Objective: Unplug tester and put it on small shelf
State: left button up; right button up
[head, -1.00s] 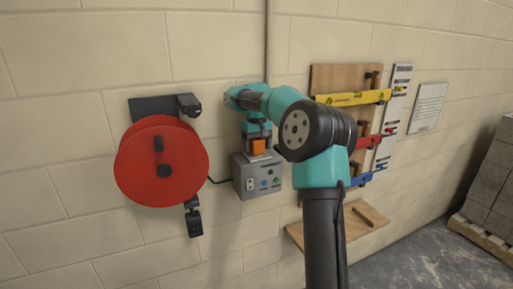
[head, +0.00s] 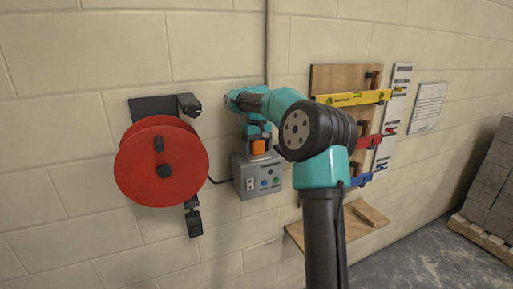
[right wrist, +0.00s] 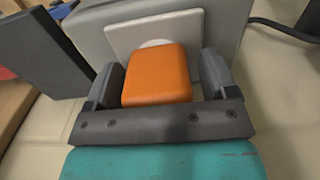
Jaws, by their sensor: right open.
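The tester is a small orange block (head: 258,147) on top of the grey wall box (head: 258,178). In the right wrist view the orange tester (right wrist: 157,75) sits against a pale plate (right wrist: 155,36) on the grey box. My right gripper (head: 257,140) is at the tester, and in the right wrist view its fingers (right wrist: 160,82) stand on either side of it. They are open, with a narrow gap at each side. The small wooden shelf (head: 338,229) is on the wall at lower right, partly behind my right arm. My left gripper is out of view.
A red cable reel (head: 161,162) hangs left of the box, with a dark cable running between them. A wooden board (head: 331,78) holds yellow, red and blue levels at right. A small wood block (head: 371,214) lies on the shelf. Grey blocks (head: 494,184) are stacked far right.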

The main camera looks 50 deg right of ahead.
jog(key=c, duration=1.3)
jog(key=shift+r, duration=3)
